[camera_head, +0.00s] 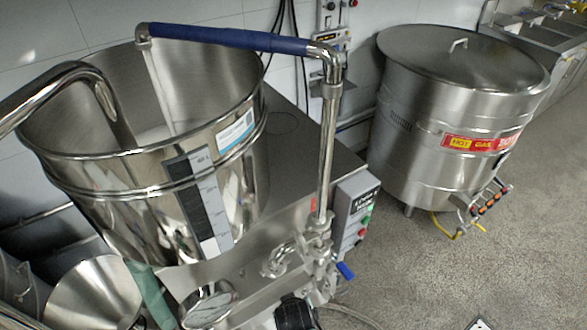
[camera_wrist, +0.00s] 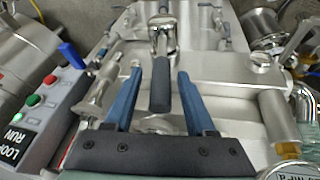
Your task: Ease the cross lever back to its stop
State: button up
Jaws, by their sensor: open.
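A lever with a dark grey grip (camera_wrist: 160,88) and a bright metal head shows in the middle of the wrist view; it is the likeliest cross lever, though no label confirms this. Its grip points toward my gripper. My gripper (camera_wrist: 172,72) is open, with one blue finger on each side of the grip in the picture and visible gaps between. I cannot tell how deep the grip lies between the fingers. The lever's stop cannot be made out. In the head view I cannot clearly pick out the lever or my gripper.
A control box (camera_head: 355,215) with buttons stands beside the upright pipe (camera_head: 327,150); it also shows at left in the wrist view (camera_wrist: 40,115). A blue valve handle (camera_head: 345,271) is near the pipe's foot. The large steel hopper (camera_head: 235,175) stands left, a lidded kettle (camera_head: 440,125) right.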

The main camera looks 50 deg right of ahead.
grip_shut()
dwell(1.4)
